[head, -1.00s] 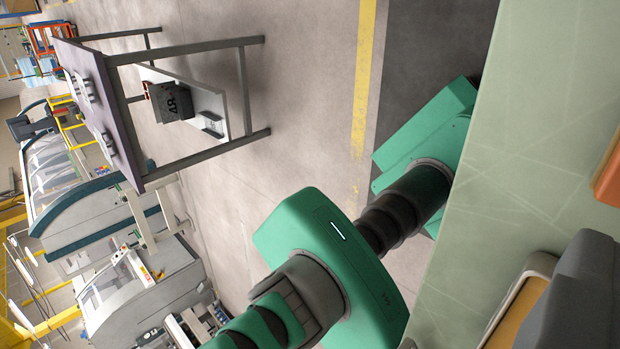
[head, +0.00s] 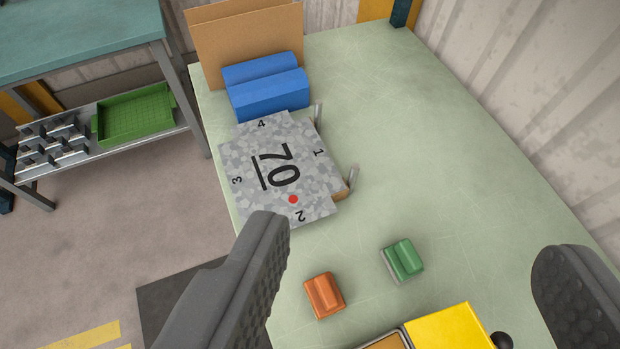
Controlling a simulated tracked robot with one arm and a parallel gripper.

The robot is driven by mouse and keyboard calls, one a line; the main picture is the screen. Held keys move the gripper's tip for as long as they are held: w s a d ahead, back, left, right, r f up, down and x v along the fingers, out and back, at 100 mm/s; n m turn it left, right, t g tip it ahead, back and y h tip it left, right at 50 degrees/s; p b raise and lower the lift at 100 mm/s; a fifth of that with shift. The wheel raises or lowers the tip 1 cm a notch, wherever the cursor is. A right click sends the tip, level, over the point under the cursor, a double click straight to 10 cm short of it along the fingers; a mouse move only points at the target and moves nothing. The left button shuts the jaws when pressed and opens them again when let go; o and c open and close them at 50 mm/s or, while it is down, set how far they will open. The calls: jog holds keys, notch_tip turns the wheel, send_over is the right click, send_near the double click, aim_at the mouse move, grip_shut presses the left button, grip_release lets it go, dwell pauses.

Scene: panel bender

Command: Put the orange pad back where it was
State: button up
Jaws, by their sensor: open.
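The orange pad (head: 324,295) is a small ribbed block lying on the pale green table top (head: 440,130), near the bottom middle of the head view. It is apart from the green pad (head: 403,260), a similar block to its right with a grey edge below it. My gripper (head: 410,243) is open and empty. Its left finger is left of the orange pad and its right finger is at the far right of the view. Both pads show between the fingers, and neither finger visibly holds anything.
A grey sheet blank marked 70 (head: 255,175), with a red dot, lies on the table beyond the pads. Blue blocks (head: 265,88) and a brown board (head: 245,30) stand behind it. A yellow item (head: 450,328) is at the bottom edge. The table's upper right is clear.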

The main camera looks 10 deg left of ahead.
jog(key=s+r+m+t, duration=0.1)
jog(key=s+r+t, duration=0.2)
jog(key=s+r, duration=0.3)
notch_tip(320, 180, up, 2)
jog(key=shift+s+d+r+m, duration=0.1)
jog(key=shift+s+d+m, duration=0.05)
jog(key=shift+m, duration=0.15)
